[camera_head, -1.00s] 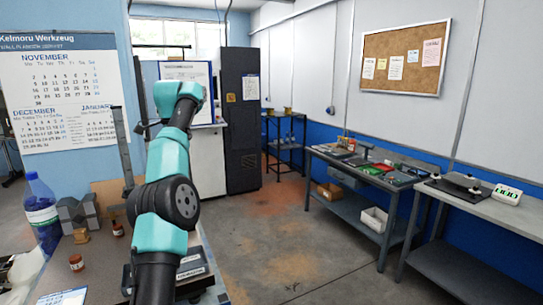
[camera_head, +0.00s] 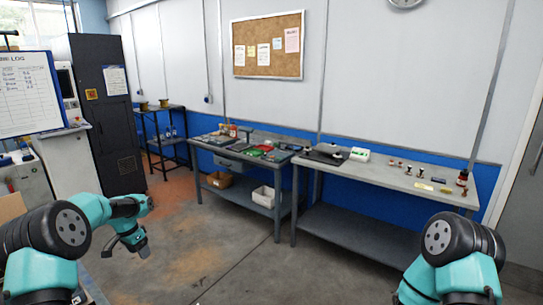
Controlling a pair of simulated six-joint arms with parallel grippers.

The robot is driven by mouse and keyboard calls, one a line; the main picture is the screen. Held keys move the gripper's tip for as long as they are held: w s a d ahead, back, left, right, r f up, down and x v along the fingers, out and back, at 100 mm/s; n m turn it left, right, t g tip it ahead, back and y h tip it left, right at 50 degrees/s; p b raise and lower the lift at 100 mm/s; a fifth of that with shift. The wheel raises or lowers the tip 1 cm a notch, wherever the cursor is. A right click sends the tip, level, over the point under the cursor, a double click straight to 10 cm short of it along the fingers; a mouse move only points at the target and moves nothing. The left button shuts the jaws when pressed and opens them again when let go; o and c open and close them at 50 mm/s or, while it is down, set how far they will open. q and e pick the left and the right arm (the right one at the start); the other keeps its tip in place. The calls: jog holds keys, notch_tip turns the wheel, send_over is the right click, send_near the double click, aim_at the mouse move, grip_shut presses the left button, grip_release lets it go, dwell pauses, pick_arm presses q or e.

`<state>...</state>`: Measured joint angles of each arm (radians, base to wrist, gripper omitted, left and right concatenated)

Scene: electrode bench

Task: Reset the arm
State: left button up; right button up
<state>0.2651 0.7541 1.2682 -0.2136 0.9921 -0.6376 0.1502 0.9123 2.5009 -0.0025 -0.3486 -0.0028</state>
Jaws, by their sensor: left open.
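My left arm comes in at the lower left, with teal links and black joints. Its gripper (camera_head: 130,243) hangs over the floor in front of the dark cabinet, small in the picture. It is open, and nothing shows between its fingers. My right arm rises at the lower right, with a black joint and teal links. Its gripper is not in view.
A long grey bench (camera_head: 390,184) along the right wall holds several small items. A second bench (camera_head: 236,151) with trays and tools stands left of it. A dark cabinet (camera_head: 108,120) and a whiteboard (camera_head: 28,95) are at left. The middle floor (camera_head: 215,240) is open.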

pick_arm(q)
jog(key=s+d+f+n+h, duration=0.1)
jog(key=s+d+f+n, duration=0.1)
jog(key=s+d+f, duration=0.6)
jog(key=s+d+f+n+h, duration=0.1)
jog(key=s+d+f, duration=0.4)
jog(key=d+f, duration=0.55)
jog(key=s+d+f+n, duration=0.1)
jog(key=s+d+f, duration=0.1)
jog(key=s, duration=0.5)
jog(key=s+d+f+n, duration=0.1)
jog(key=s+d+f, duration=0.1)
jog(key=s, duration=0.5)
jog(key=s+d+f+n, duration=0.1)
jog(key=s+d+n, duration=0.1)
jog(key=s+d, duration=0.2)
jog(key=s, duration=0.3)
jog(key=shift+s+f, duration=0.3)
jog(key=shift+f, duration=0.1)
jog(key=shift+d, duration=0.1)
jog(key=shift+c, duration=0.3)
